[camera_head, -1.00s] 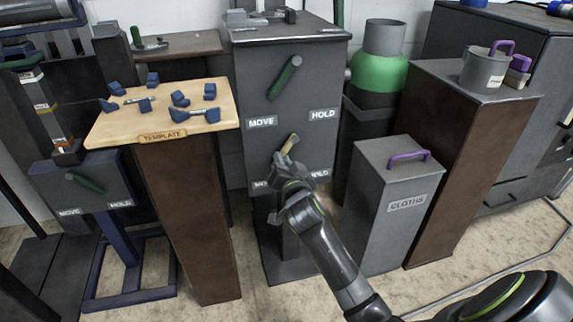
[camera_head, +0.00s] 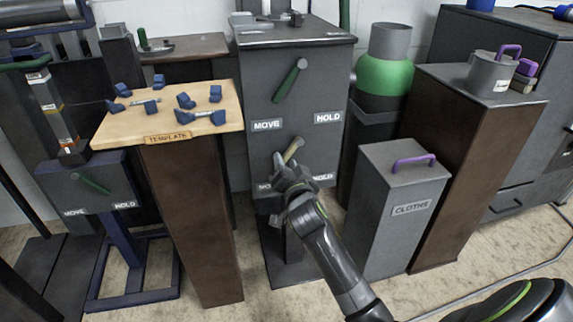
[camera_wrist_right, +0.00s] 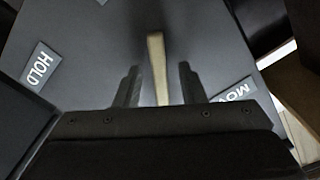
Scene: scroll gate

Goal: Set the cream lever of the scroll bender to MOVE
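The cream lever (camera_head: 293,147) is on the lower front of the tall grey scroll bender cabinet (camera_head: 298,72). In the head view it leans up and to the right. My right gripper (camera_head: 280,167) is at the lever's lower part. In the right wrist view the cream lever (camera_wrist_right: 157,68) stands between the two open fingers (camera_wrist_right: 158,86), with a gap on each side. A HOLD label (camera_wrist_right: 40,66) is left of it there and a MOVE label (camera_wrist_right: 235,93) right. In the head view the gripper partly hides the lower MOVE label (camera_head: 264,187). My left gripper is not in view.
A green lever (camera_head: 289,80) is above on the same cabinet, with its own MOVE and HOLD labels. The grey CLOTHS box (camera_head: 385,222) stands close right of my right arm. A template table (camera_head: 125,128) with several blue pieces stands left.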

